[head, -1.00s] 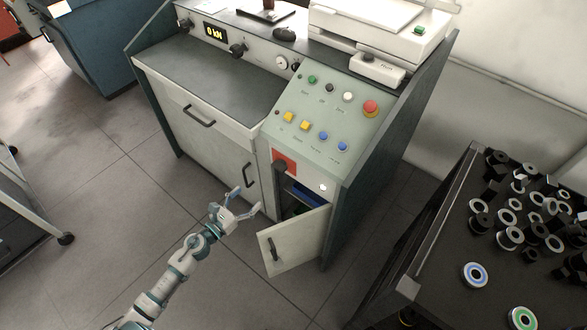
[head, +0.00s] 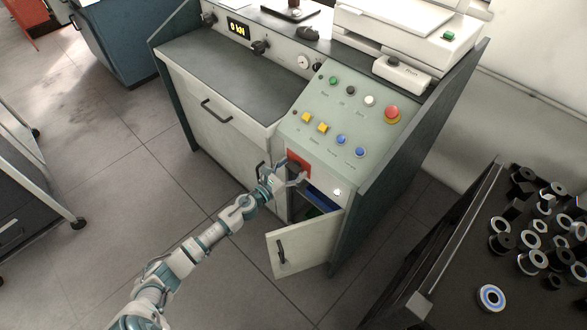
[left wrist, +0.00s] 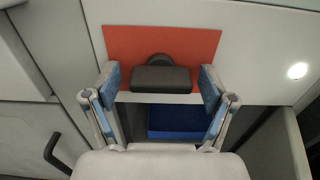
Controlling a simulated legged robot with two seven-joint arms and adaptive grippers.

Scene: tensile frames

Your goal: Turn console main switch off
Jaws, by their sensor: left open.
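The console's main switch is a dark knob (left wrist: 160,79) on a red plate (left wrist: 160,42) on the console front. In the head view the red plate (head: 299,160) is above the open cabinet door, and my gripper partly covers the switch. My left gripper (head: 284,174) is at the switch, open. In the left wrist view its fingers (left wrist: 160,85) stand on both sides of the knob, with a gap at each side. The knob's bar lies horizontal in that view. My right gripper is not in view.
A cabinet door (head: 303,246) hangs open below the switch, with a blue item (left wrist: 175,120) inside. Coloured buttons and a red emergency stop (head: 392,113) sit on the sloped panel above. A dark table (head: 452,262) with metal parts stands at the right.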

